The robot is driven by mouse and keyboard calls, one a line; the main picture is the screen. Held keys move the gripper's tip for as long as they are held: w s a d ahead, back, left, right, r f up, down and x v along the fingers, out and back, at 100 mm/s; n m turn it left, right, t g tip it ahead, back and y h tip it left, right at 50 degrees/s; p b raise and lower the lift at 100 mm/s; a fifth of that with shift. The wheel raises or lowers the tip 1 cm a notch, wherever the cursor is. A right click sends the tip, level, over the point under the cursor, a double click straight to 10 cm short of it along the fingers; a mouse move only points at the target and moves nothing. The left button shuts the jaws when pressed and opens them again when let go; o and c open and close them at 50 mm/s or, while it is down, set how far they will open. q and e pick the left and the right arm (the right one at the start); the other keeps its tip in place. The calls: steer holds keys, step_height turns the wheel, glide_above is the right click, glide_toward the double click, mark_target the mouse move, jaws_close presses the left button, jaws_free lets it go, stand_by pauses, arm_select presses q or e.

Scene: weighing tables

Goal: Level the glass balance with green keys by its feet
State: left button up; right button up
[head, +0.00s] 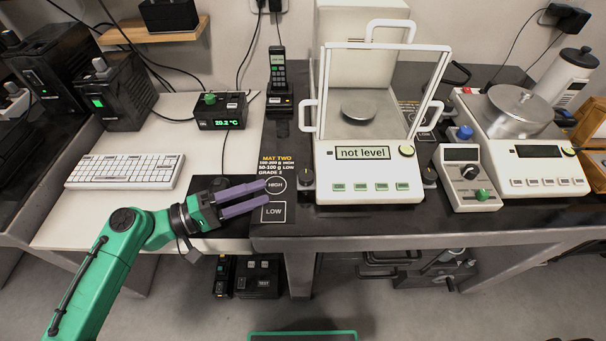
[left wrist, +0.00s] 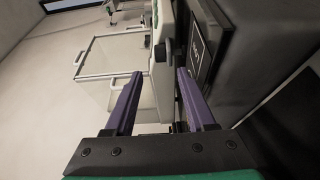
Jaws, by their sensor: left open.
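The glass balance with green keys (head: 370,188) stands on the dark table in the head view. Its display (head: 362,153) reads "not level". My left gripper (head: 265,194) is open and empty, apart from the balance, left of the front-left foot. In the left wrist view its purple fingers (left wrist: 160,75) point toward the balance's side, and a dark knob (left wrist: 160,53) shows between and beyond the tips. My right gripper is not in view.
A phone (head: 278,75) stands behind my gripper. A keyboard (head: 125,170) and a temperature display (head: 221,112) occupy the pale left table. The printed mat (head: 274,212) lies under my fingertips.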

mark_target(306, 178)
arm_select(q)
steer(key=p+x, duration=0.2)
steer(key=x, duration=0.7)
steer(key=shift+r, duration=0.2)
steer(key=shift+w+d+f, duration=0.2)
steer(key=shift+d, duration=0.3)
jaws_close()
